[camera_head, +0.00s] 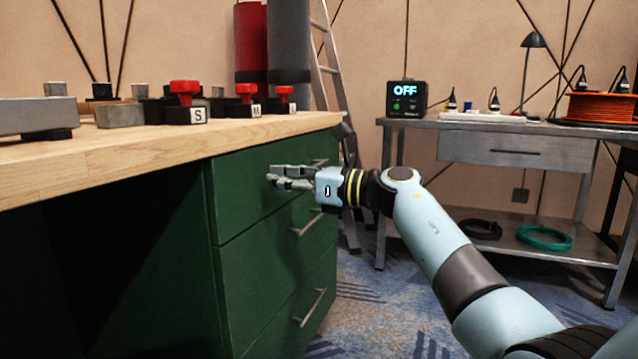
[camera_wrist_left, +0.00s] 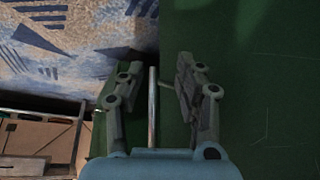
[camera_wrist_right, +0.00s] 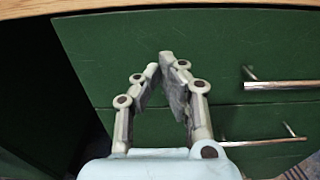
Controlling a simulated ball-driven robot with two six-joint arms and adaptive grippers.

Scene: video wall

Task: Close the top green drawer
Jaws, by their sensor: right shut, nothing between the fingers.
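The top green drawer (camera_head: 255,185) is the upper front of the green cabinet under the wooden worktop. It looks flush or nearly flush with the front below; I cannot tell whether a small gap is left. My right gripper (camera_head: 270,178) is shut and empty, its tips at or just before the drawer's front. In the right wrist view the fingertips (camera_wrist_right: 160,64) point at this front, left of its metal handle (camera_wrist_right: 280,85). My left gripper (camera_wrist_left: 155,68) is open in the left wrist view, with a metal bar (camera_wrist_left: 152,110) between its fingers. Which handle this is, I cannot tell.
Lower drawers with bar handles (camera_head: 310,308) lie below. The wooden worktop (camera_head: 150,150) juts over the front and carries red-knobbed blocks (camera_head: 185,100). A metal side table (camera_head: 500,150) and a ladder (camera_head: 335,90) stand behind. Patterned carpet (camera_head: 385,315) is open to the right.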

